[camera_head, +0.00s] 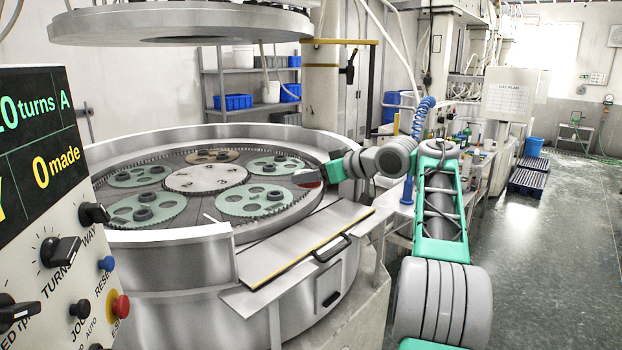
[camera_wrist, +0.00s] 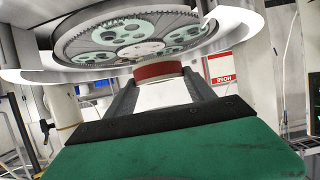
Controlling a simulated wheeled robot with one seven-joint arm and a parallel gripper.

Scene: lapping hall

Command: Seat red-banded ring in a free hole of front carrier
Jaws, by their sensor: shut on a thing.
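My gripper (camera_head: 312,176) is at the right rim of the lapping machine, shut on the red-banded ring (camera_head: 304,179). In the wrist view the ring (camera_wrist: 158,71) sits between the two dark fingers, its red band facing me. The ring is held apart from the carriers. Green toothed carriers lie around the pale centre disc (camera_head: 206,178). The two nearest are the front right carrier (camera_head: 238,208) and the front left carrier (camera_head: 123,207). Both bear dark rings and show open holes. Which one is the front carrier, I cannot tell for sure.
A steel rim (camera_head: 185,233) surrounds the plate. A flat shelf with a yellow edge (camera_head: 300,262) and black handle is at the front. The upper plate (camera_head: 180,24) hangs above. A control panel (camera_head: 45,190) stands at left. The floor (camera_head: 540,270) at right is clear.

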